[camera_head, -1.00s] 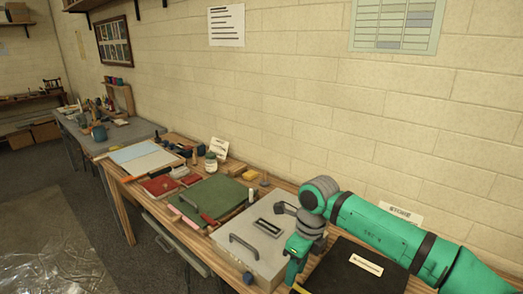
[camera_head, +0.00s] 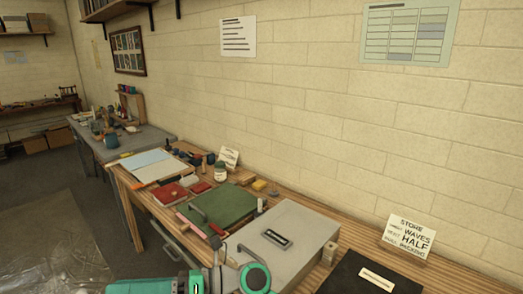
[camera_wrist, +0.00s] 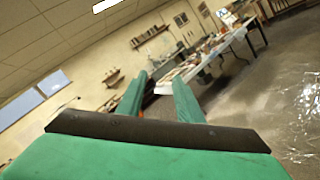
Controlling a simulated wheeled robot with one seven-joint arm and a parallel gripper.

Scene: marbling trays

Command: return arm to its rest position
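My green arm (camera_head: 255,278) is folded low along the bottom edge of the head view, in front of the grey lidded tray (camera_head: 310,231). My gripper is not clearly seen in the head view. In the wrist view my gripper (camera_wrist: 160,80) shows two green fingers standing apart, with nothing between them. It points out across the room, tilted, with the benches far off.
A green lidded tray (camera_head: 226,207), red blocks (camera_head: 170,193) and a jar (camera_head: 220,171) stand on the wooden bench. A black tray (camera_head: 350,275) and a sign card (camera_head: 410,237) are at the right. Open floor (camera_head: 50,245) lies at the left.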

